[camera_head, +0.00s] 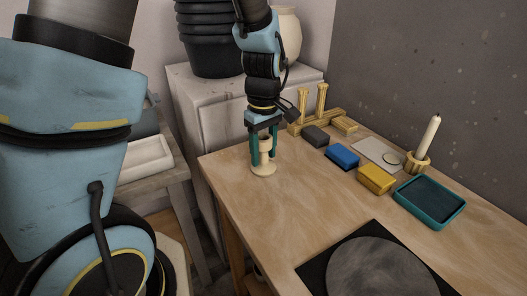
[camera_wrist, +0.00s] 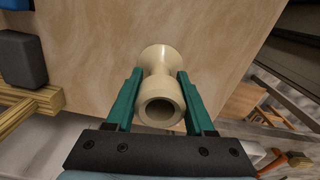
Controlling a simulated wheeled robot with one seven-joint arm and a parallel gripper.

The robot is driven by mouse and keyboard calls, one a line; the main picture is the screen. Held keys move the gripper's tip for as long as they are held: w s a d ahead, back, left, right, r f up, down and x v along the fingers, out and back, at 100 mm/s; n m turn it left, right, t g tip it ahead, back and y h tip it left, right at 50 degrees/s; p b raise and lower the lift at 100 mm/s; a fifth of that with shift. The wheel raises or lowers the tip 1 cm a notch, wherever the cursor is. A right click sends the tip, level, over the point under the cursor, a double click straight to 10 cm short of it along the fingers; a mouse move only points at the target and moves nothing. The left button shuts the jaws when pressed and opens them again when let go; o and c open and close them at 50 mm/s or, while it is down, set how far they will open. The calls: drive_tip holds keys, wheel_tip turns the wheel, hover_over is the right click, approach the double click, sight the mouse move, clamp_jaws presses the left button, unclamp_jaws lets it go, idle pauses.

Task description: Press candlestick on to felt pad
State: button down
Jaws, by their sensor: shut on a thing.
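The cream candlestick (camera_head: 263,168) is upright near the left edge of the wooden table, its flared base at or very near the tabletop. My gripper (camera_head: 262,150) is shut on its upper part, one teal finger on each side. In the wrist view my gripper (camera_wrist: 160,98) holds the candlestick (camera_wrist: 160,57), with its hollow socket facing the camera. A pale round disc (camera_head: 392,158) on a light grey sheet (camera_head: 371,149) at the back of the table looks like the felt pad; I cannot be sure.
Grey (camera_head: 316,136), blue (camera_head: 343,157) and yellow (camera_head: 377,179) blocks line the back. A round grey plate (camera_head: 375,270) lies in front. The table's middle is clear.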

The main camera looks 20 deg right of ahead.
idle(0.3)
drive_tip(key=shift+r+p, duration=3)
drive_tip(key=shift+r, duration=0.05)
drive_tip(key=shift+s+a, duration=0.1)
